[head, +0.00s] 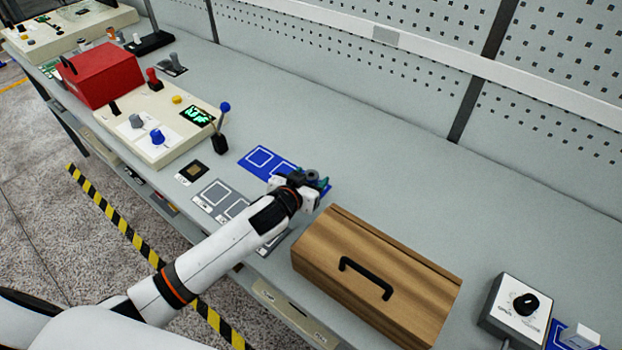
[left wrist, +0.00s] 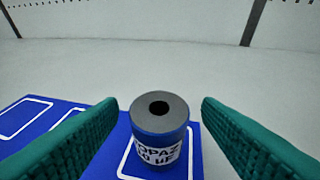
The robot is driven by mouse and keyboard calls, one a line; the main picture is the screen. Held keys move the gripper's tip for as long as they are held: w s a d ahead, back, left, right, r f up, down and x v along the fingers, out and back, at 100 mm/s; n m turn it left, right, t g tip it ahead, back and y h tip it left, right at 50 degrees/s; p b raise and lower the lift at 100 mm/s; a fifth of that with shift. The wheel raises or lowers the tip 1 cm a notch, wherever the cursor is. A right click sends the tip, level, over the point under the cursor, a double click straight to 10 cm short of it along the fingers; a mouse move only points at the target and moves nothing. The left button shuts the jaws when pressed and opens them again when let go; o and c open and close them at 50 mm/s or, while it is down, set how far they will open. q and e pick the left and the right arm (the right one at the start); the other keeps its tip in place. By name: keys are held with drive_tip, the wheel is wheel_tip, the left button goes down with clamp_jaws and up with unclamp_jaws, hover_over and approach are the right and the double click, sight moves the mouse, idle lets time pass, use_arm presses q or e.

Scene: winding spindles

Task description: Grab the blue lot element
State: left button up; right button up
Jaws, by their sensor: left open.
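The blue lot element is a short upright cylinder (left wrist: 160,130) with a grey top, a dark centre hole and a white label. In the left wrist view it stands on a blue mat (left wrist: 60,135) with white outlined squares. My left gripper (left wrist: 160,118) is open, with a green finger on either side of the cylinder and gaps between. In the head view my left gripper (head: 310,182) is over the right end of the blue mat (head: 250,171) and mostly hides the cylinder. My right gripper is not in view.
A wooden box with a black handle (head: 350,230) stands close to the right of my left gripper. A grey mat (head: 205,208) lies to the left. A control panel with a blue-knobbed lever (head: 165,150) and a red box (head: 103,80) stand farther left. A perforated wall runs behind the bench.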

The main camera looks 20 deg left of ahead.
sight(314, 174)
use_arm(q)
drive_tip(key=x, duration=0.3)
drive_tip(key=shift+w, duration=0.15)
drive_tip(key=c, duration=1.1)
